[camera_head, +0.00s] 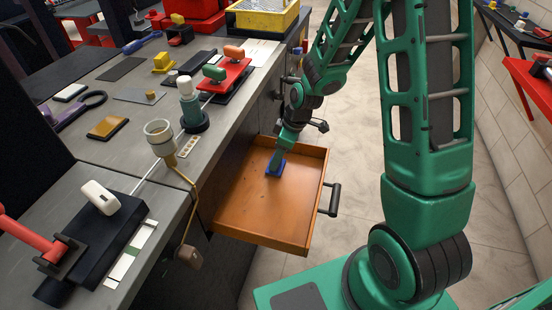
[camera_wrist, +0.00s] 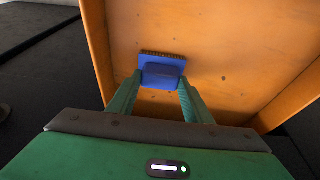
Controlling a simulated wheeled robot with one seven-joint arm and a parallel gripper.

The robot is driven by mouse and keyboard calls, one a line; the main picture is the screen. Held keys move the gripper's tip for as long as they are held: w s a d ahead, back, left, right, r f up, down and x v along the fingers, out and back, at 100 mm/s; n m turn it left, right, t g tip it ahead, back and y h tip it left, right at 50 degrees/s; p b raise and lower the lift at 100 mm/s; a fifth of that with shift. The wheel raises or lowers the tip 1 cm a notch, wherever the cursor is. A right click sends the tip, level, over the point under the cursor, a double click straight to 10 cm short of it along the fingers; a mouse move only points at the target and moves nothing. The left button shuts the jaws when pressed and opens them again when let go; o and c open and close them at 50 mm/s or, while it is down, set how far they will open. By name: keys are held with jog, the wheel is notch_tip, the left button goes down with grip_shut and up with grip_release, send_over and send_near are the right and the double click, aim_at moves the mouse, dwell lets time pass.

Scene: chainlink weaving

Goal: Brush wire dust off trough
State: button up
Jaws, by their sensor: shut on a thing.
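The trough is an orange, open, drawer-like tray (camera_head: 250,215) with a dark handle (camera_head: 330,199) on its right side, sticking out from the bench. A few small dark specks lie on its floor, more clearly in the wrist view (camera_wrist: 240,50). My gripper (camera_head: 277,162) reaches down into the far part of the trough. It is shut on a blue brush (camera_head: 274,168). In the wrist view the brush (camera_wrist: 160,72) sits between both green fingers (camera_wrist: 160,92), its dark bristles along the far edge. I cannot tell whether the bristles touch the floor.
The grey workbench (camera_head: 120,170) left of the trough carries tools, a cup-topped stand (camera_head: 160,137) and a black block (camera_head: 95,235). A bent brass rod (camera_head: 185,180) hangs at the trough's left side. Tiled floor (camera_head: 350,130) is clear to the right.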

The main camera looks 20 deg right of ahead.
jog(key=shift+w+d, duration=0.45)
jog(key=shift+w, duration=0.1)
jog(key=shift+s+a, duration=0.1)
jog(key=shift+s+a+f, duration=0.1)
jog(key=shift+s+a, duration=0.4)
jog(key=shift+s, duration=0.25)
jog(key=shift+s+a+f, duration=0.1)
jog(key=shift+s+a, duration=0.4)
jog(key=shift+s, duration=0.2)
jog(key=shift+r, duration=0.1)
jog(key=shift+w+d+r, duration=0.15)
jog(key=shift+w+d, duration=0.5)
jog(key=shift+w, duration=0.3)
jog(key=shift+w+d, duration=0.45)
jog(key=shift+w, duration=0.15)
